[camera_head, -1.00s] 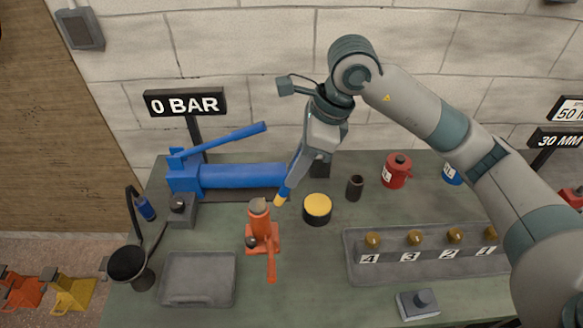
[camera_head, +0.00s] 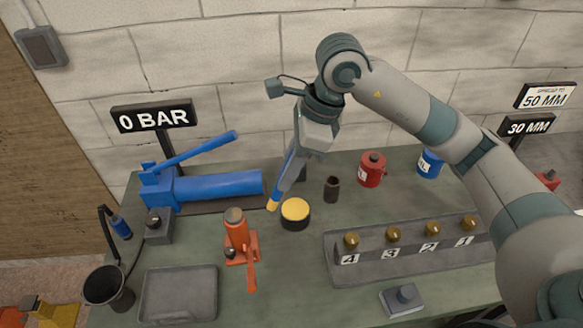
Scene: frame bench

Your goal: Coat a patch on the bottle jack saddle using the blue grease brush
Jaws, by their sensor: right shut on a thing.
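My right gripper (camera_head: 297,165) comes down from above and is shut on the blue grease brush (camera_head: 287,172). The brush is tilted, with its yellowish tip down at the left edge of the yellow-topped black tin (camera_head: 295,212). I cannot tell whether the tip touches the tin. The orange bottle jack (camera_head: 239,243) stands upright to the left of the tip, with its lever toward the front. Its grey-brown saddle (camera_head: 234,215) is on top, apart from the brush. Whether grease is on it is too small to tell. My left gripper is out of view.
A blue hydraulic pump (camera_head: 220,186) lies behind the jack under a "0 BAR" sign (camera_head: 153,116). A grey tray (camera_head: 180,292) is front left. A dark cup (camera_head: 332,188), red can (camera_head: 372,170) and numbered rack with brass knobs (camera_head: 400,262) are to the right.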

